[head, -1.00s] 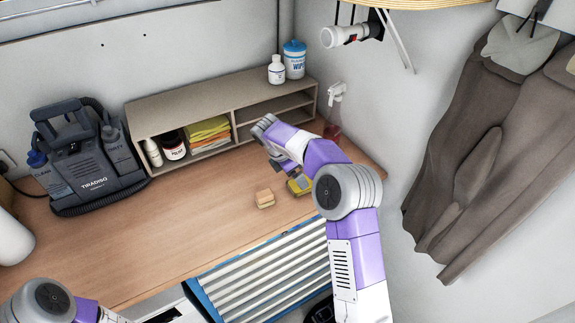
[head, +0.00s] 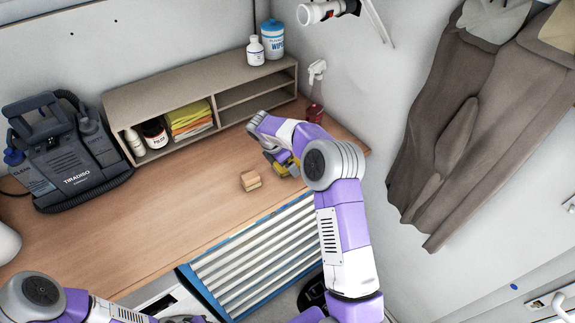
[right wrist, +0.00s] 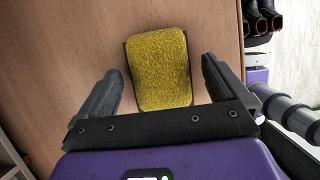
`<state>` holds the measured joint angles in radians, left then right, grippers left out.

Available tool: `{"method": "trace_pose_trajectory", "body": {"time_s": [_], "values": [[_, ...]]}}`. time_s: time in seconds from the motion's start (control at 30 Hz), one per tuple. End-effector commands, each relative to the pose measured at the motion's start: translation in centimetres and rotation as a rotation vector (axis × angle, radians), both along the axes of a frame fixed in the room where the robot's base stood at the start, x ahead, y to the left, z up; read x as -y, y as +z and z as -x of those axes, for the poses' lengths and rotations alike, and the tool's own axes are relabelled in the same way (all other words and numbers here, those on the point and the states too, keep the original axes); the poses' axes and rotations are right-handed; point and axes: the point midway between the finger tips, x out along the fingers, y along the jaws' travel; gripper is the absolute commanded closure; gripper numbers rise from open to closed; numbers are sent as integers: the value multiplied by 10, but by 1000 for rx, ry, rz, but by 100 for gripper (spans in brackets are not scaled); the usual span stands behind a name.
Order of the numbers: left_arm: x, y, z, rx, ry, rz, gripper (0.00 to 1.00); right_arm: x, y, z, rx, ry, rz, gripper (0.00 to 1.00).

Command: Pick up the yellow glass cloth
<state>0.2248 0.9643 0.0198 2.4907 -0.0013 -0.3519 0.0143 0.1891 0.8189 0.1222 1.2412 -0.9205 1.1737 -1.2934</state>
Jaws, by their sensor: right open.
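A yellow, fuzzy-textured pad with a dark edge (right wrist: 160,68) lies flat on the wooden bench; I take it for the glass cloth, though its material is hard to tell. In the right wrist view my right gripper (right wrist: 161,72) is open, with one finger on each side of the pad and a gap on both sides. In the head view my right gripper (head: 277,164) is over the pad and largely hides it. A stack of folded yellow and orange cloths (head: 190,119) sits in the shelf. My left arm is at the bottom left; its jaws are out of frame.
A dark carpet cleaner (head: 65,150) stands at left. The bench's front middle is clear.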

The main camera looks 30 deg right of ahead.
Motion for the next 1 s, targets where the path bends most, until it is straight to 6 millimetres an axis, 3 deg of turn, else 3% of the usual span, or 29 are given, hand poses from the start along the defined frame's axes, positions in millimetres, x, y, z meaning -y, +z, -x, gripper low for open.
{"method": "trace_pose_trajectory", "body": {"time_s": [0.77,1.0], "values": [[0,1,0,0,0,0,72,0,-4,0,1,0,0,0],[0,1,0,0,0,0,72,0,-4,0,0,0,0,37]]}}
